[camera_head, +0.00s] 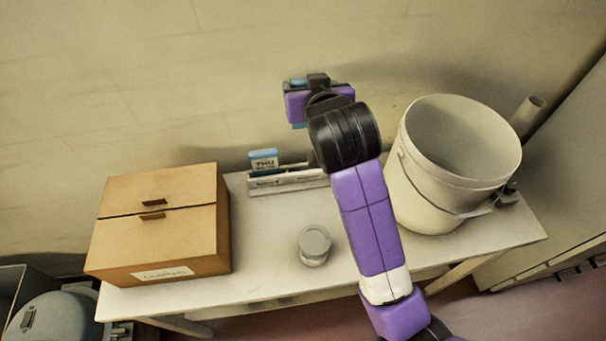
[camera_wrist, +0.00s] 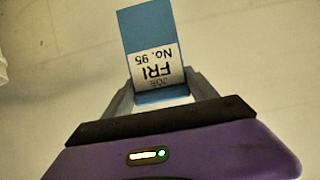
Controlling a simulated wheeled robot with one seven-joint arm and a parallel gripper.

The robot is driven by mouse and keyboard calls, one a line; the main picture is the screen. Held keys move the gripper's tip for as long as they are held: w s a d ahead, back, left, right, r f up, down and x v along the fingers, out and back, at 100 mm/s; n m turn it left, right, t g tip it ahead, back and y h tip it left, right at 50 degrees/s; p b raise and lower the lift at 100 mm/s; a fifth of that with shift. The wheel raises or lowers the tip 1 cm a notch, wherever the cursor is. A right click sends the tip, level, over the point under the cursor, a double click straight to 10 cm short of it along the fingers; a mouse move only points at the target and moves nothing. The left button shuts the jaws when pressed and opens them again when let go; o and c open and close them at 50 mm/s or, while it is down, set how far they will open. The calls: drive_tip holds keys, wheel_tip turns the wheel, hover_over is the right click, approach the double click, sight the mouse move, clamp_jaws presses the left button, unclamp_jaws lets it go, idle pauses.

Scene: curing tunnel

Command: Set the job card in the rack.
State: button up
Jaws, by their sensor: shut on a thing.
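My gripper (camera_head: 303,104) is raised above and behind the table, near the wall. In the wrist view my gripper (camera_wrist: 161,95) is shut on the job card (camera_wrist: 147,32), which is blue with a white label reading "JOB FRI No. 95", upside down in that view. In the head view only small blue parts of the card show around my gripper. The pale rack (camera_head: 288,184) is low and long and stands at the table's back edge, below my gripper. A blue and white card marked "THU" (camera_head: 263,161) stands upright at its left part. My arm hides the rack's right end.
A cardboard box (camera_head: 165,240) stands on the table's left side. A lidded grey jar (camera_head: 314,246) is in front of the rack. A large pale bucket (camera_head: 435,195) stands at the right. The table (camera_head: 262,270) is bare between box and jar.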

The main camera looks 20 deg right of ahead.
drive_tip(key=shift+c, duration=0.8)
drive_tip(key=shift+d, duration=0.15)
drive_tip(key=s+d+f, duration=0.2)
drive_tip(key=d+f, duration=0.8)
drive_tip(key=f, duration=0.3)
drive_tip(key=shift+d+p, duration=0.25)
drive_tip(key=shift+p, duration=0.15)
drive_tip(key=shift+s+f, duration=0.1)
drive_tip(key=shift+f, duration=0.05)
drive_tip(key=shift+f+b, duration=1.65)
drive_tip(key=shift+f, duration=0.85)
drive_tip(key=shift+f+b, duration=0.4)
drive_tip(key=shift+f, duration=0.2)
